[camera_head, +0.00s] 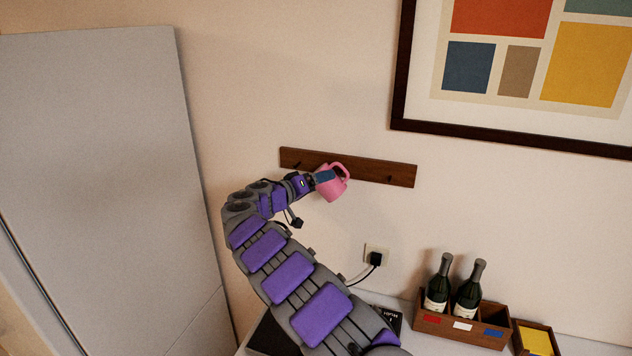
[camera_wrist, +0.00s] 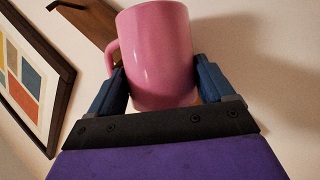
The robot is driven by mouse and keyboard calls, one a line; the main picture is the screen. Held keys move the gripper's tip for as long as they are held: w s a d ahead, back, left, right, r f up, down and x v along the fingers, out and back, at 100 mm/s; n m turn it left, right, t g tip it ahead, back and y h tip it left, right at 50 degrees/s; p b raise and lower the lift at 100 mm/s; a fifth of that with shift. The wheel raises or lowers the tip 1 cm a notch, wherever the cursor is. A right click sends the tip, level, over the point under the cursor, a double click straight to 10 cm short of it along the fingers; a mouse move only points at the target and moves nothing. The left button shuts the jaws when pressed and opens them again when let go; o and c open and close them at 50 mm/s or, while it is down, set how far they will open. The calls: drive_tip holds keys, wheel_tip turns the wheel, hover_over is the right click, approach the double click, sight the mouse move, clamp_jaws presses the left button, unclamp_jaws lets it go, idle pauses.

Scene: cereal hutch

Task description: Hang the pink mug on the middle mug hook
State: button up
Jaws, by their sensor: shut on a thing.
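The pink mug (camera_head: 330,187) is held up at the wall, in front of the dark wooden hook rail (camera_head: 400,174). My gripper (camera_head: 322,178) is shut on the mug's body. In the wrist view the mug (camera_wrist: 155,55) sits between the two blue fingers of my gripper (camera_wrist: 162,92), with its handle to the left, on the rail's side. The rail (camera_wrist: 92,20) shows behind it, with one hook near its left end. In the head view one hook (camera_head: 297,164) shows left of my gripper and another (camera_head: 387,177) to the right. The middle hook is hidden or cannot be made out.
A framed picture (camera_head: 398,95) hangs above and right of the rail. Below are a wall socket with a plug (camera_head: 375,258) and a wooden crate (camera_head: 458,333) with two bottles. A grey door-like panel (camera_head: 95,180) stands at left. The wall around the rail is clear.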

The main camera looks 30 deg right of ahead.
sight(323, 196)
drive_tip(key=shift+s+d+f+n+h+b, duration=0.1)
drive_tip(key=shift+d+f+n+h+b, duration=0.15)
drive_tip(key=shift+f+n+b, duration=0.25)
drive_tip(key=shift+s+d+f+n+h+b, duration=0.1)
drive_tip(key=shift+f+n+h+b, duration=0.25)
drive_tip(key=shift+n+b, duration=0.25)
drive_tip(key=shift+s+d+f+n+h+b, duration=0.1)
drive_tip(key=shift+d+f+n+h+b, duration=0.15)
drive_tip(key=shift+f+n+b, duration=0.3)
drive_tip(key=shift+s+d+f+n+t+h+b, duration=0.15)
drive_tip(key=shift+d+f+n+t+h+b, duration=0.15)
drive_tip(key=shift+n+b, duration=0.3)
drive_tip(key=shift+s+d+f+n+t+h+b, duration=0.2)
drive_tip(key=shift+d+f+n+h+b, duration=0.15)
drive_tip(key=shift+n, duration=0.4)
drive_tip(key=shift+a+r, duration=0.1)
drive_tip(key=shift+a, duration=0.05)
drive_tip(key=o, duration=1.1)
drive_tip(key=shift+o, duration=0.2)
